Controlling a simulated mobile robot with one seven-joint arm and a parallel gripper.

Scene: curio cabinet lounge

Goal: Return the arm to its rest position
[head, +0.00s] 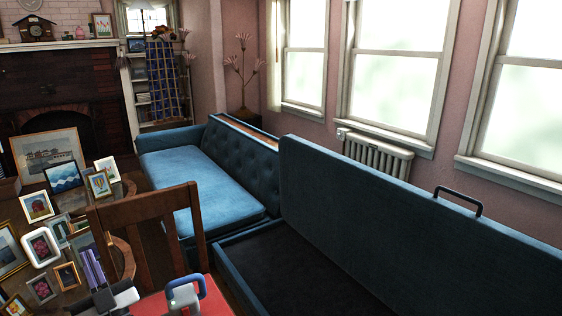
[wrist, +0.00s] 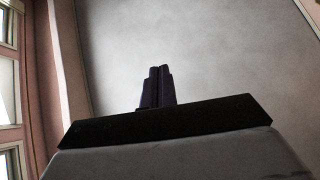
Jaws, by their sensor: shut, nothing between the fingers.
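My gripper (head: 90,254) is at the lower left of the head view, in front of the table crowded with picture frames. Its dark fingers point up and are pressed together with nothing between them. The wrist view shows the same shut fingers (wrist: 160,70) against a plain pale grey surface, apparently the ceiling. My grey wrist fills the bottom of that view. Part of my arm is cut off by the lower edge of the head view.
A wooden chair (head: 160,225) stands close right of my gripper. Picture frames (head: 63,178) crowd the table at left. A blue sofa (head: 200,180) stands behind. A blue storage seat's lid (head: 400,230) is raised, its dark compartment (head: 300,278) open. A red surface (head: 215,305) lies below.

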